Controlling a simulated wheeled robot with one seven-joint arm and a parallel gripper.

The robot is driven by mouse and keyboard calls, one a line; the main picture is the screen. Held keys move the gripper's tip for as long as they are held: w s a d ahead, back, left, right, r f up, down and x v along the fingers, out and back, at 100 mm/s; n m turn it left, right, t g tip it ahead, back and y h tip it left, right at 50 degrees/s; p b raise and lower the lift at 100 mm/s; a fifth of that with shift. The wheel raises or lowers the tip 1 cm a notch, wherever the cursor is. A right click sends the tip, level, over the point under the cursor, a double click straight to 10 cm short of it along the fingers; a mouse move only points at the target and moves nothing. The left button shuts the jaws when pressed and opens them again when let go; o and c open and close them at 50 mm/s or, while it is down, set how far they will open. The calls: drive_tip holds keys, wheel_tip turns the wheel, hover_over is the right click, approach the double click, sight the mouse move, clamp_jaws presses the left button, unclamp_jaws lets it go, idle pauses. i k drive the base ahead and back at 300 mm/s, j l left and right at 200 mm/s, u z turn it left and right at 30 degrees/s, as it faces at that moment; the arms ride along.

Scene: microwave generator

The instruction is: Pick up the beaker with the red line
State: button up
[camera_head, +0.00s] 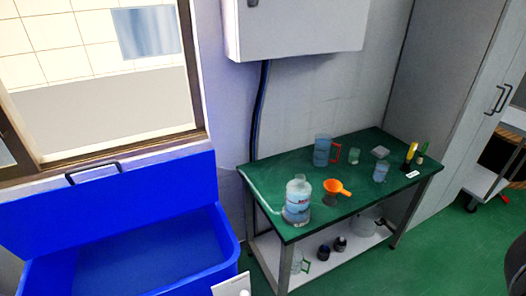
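A clear bluish jug-like vessel (321,151) with a red handle stands upright near the back middle of the green table. A small clear bluish beaker (380,172) stands upright near the table's right part. A small greenish clear vessel (354,156) stands between them, towards the back. At this size I cannot tell for sure which one carries a red line. A wash bottle (297,201) with a small red mark stands at the front left. I do not see my gripper in the head view.
The green-topped table (268,180) has a lower white shelf with dark bottles. An orange funnel (337,188) is in its middle; yellow and green items are at right. A blue open bin (130,250) is at left. A wall box (300,28) hangs above.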

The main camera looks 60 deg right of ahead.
sight(381, 171)
drive_tip(key=z, duration=2.1)
drive_tip(key=u, duration=2)
drive_tip(key=z, duration=2)
drive_tip(key=i+j, duration=0.1)
drive_tip(key=i, duration=0.15)
